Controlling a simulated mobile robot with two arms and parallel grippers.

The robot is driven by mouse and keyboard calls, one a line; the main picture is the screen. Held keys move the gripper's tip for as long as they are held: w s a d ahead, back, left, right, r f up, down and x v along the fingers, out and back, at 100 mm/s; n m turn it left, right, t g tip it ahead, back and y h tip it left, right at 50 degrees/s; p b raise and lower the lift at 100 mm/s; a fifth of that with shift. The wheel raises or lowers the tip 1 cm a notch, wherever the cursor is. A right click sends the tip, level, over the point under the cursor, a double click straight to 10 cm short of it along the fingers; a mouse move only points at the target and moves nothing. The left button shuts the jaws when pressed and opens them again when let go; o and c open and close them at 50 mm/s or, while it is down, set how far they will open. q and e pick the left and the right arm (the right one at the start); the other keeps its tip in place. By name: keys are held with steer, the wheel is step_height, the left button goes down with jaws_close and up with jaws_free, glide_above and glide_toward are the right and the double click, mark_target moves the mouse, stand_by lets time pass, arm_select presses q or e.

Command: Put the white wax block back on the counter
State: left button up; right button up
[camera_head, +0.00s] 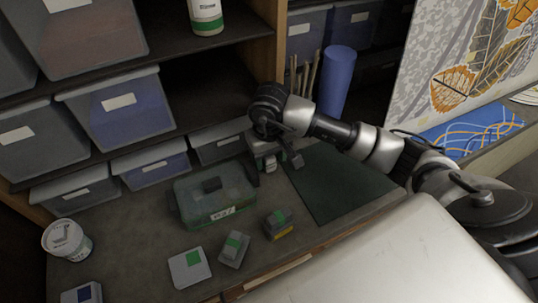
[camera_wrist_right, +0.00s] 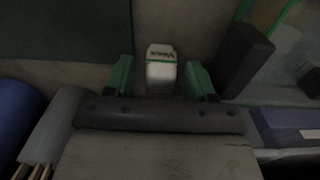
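The white wax block (camera_wrist_right: 161,68), a pale block with dark lettering on its top, is between the two green fingers of my right gripper (camera_wrist_right: 160,80) in the right wrist view. A narrow gap shows on each side of it, so the fingers look open around it and not closed on it. In the head view my right gripper (camera_head: 269,164) is low over the back of the counter (camera_head: 150,230), left of the dark green mat. The block is mostly hidden there. Whether its underside touches the counter cannot be told. My left gripper is in neither view.
A green-lidded box (camera_head: 213,205) stands left of my right gripper, with several small grey blocks in front of it. The dark green mat (camera_head: 335,182) lies to the right. A blue cylinder (camera_head: 336,80) and shelf bins (camera_head: 150,165) stand behind.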

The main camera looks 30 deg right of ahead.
steer(key=shift+r, duration=0.6)
step_height(320, 180, up, 11)
steer(key=b, duration=0.3)
